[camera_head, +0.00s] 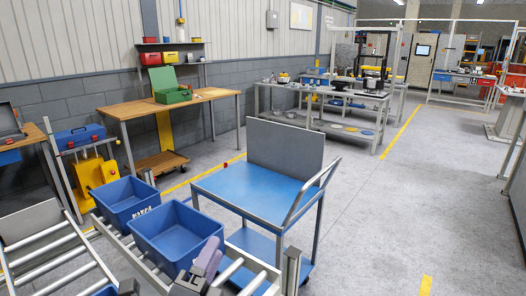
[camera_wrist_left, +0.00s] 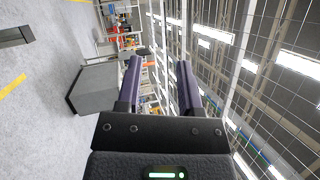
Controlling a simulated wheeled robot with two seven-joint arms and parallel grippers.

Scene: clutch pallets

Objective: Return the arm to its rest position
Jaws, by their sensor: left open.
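My left gripper (camera_head: 209,258) shows at the bottom of the head view, its purple fingers in front of the near blue bin. In the left wrist view my left gripper (camera_wrist_left: 159,80) has its two purple fingers apart with nothing between them. It points out over the room, toward the ceiling lights and distant benches. My right gripper is in neither view.
Two empty-looking blue bins (camera_head: 127,199) stand on a roller conveyor (camera_head: 60,243) at the lower left. A blue-topped cart (camera_head: 250,190) is just beyond. The floor (camera_head: 400,190) at right is clear.

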